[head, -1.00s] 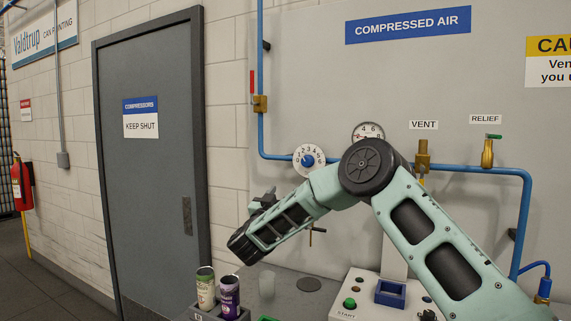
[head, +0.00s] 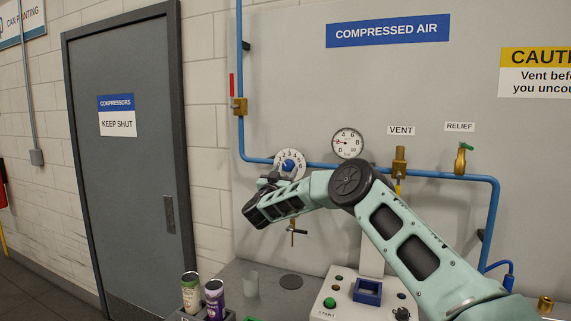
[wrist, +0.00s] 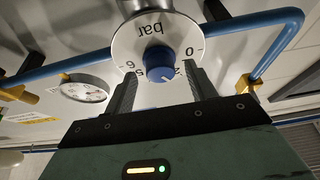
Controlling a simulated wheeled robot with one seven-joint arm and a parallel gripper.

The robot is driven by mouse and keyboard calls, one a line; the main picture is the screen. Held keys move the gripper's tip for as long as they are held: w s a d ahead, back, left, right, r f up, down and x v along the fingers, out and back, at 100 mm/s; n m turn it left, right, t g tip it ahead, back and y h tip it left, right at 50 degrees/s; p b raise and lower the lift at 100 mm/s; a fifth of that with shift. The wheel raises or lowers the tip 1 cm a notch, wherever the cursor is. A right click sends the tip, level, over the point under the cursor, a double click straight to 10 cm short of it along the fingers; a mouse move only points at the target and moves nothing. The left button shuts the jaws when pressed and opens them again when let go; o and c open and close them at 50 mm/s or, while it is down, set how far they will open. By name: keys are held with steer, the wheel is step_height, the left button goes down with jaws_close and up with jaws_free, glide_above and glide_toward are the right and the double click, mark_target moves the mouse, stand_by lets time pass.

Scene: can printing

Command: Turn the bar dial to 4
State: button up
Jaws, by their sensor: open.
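The bar dial (head: 284,158) is a white numbered disc with a blue knob at its centre, on the blue wall pipe. In the wrist view the dial (wrist: 145,38) appears upside down, with "bar", 0, 5 and 6 readable. Its blue knob (wrist: 160,62) shows a small pale mark near its lower right edge; the number it points at is unclear. My gripper (wrist: 160,74) is open, with one finger on each side of the knob; contact cannot be told. In the head view my gripper (head: 268,179) is just below and left of the dial, partly hidden by my wrist.
A round pressure gauge (head: 348,143) is right of the dial. The blue pipe (head: 330,166) runs behind my arm. The vent valve (head: 399,162) and relief valve (head: 461,160) are farther right. Two cans (head: 191,291) (head: 214,299) and a start panel (head: 342,297) stand below.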

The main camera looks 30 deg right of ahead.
steer(key=shift+x, duration=0.8)
steer(key=c, duration=0.8)
steer(key=shift+a, duration=0.1)
steer(key=shift+c, duration=0.2)
steer(key=shift+f, duration=0.1)
